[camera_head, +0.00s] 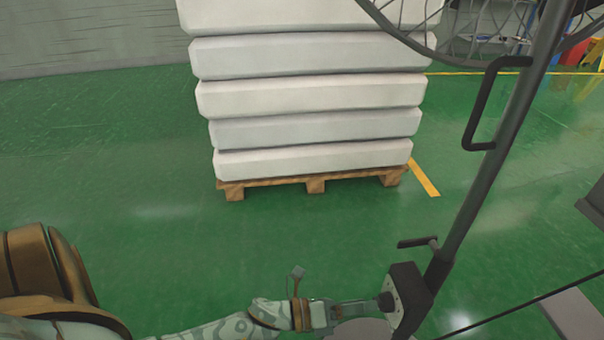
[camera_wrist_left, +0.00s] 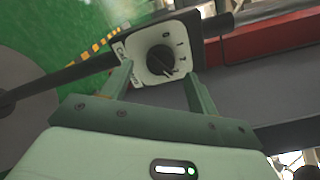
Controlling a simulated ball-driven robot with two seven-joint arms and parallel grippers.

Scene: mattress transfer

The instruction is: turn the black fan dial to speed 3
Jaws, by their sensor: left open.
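The black fan dial (camera_wrist_left: 160,60) sits on a white plate on the dark control box (camera_head: 408,292) fixed low on the fan's pole. In the left wrist view the knob lies between my fingertips, with marks around it too small to read surely; a light line on the knob points to the lower right. My left gripper (camera_wrist_left: 157,74) is open, one finger on each side of the dial; I cannot tell whether they touch it. In the head view the left gripper (camera_head: 384,303) reaches the box from the left. My right gripper is not in view.
The fan's pole (camera_head: 490,180) slants up on the right, with a handle (camera_head: 485,105) and part of the round cage (camera_head: 420,40). A stack of mattresses (camera_head: 310,100) stands on a wooden pallet (camera_head: 315,184) behind. Green floor is clear at the left.

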